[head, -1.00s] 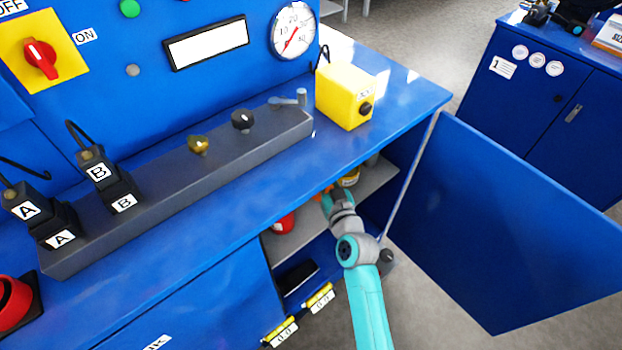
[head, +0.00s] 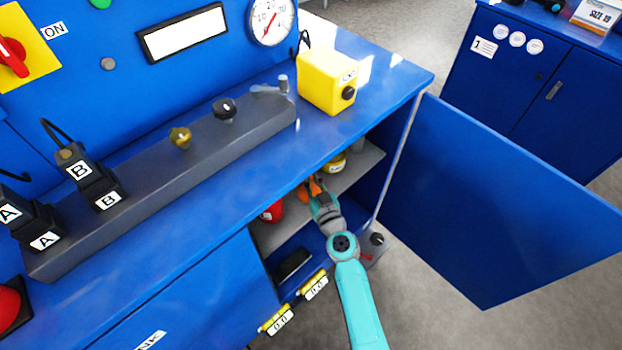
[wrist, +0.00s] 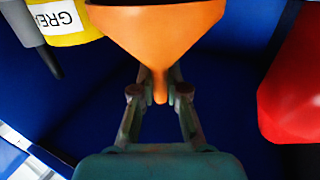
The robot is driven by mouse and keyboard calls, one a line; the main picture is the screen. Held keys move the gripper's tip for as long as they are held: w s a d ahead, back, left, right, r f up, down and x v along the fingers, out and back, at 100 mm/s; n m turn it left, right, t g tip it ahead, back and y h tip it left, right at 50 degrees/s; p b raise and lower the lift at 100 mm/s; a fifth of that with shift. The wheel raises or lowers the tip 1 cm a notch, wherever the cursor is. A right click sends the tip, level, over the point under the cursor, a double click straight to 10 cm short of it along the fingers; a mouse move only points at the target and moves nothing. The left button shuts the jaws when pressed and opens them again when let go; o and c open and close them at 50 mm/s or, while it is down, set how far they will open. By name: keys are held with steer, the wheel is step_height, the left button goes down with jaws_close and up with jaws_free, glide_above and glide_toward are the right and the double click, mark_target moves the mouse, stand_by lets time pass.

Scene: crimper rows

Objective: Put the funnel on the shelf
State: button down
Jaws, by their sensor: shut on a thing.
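The orange funnel (wrist: 158,35) is upright in the wrist view, its wide cone above and its narrow spout between my fingers. My gripper (wrist: 160,88) is shut on the funnel near the spout. In the head view my gripper (head: 314,190) reaches into the open cupboard, and a bit of the orange funnel (head: 303,194) shows by its fingers. The grey shelf (head: 278,235) runs inside the cupboard under the blue bench top. I cannot tell whether the funnel touches the shelf.
A red container (wrist: 292,95) stands to the right in the wrist view. A yellow labelled can (wrist: 66,22) and a grey item (wrist: 28,28) stand to the left. The open blue door (head: 500,205) is right of my arm. The bench top (head: 200,240) overhangs the shelf.

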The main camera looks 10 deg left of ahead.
steer(key=shift+f, duration=0.35)
steer(key=c, duration=1.2)
jaws_free()
steer(key=shift+r, duration=0.15)
steer(key=v, duration=1.2)
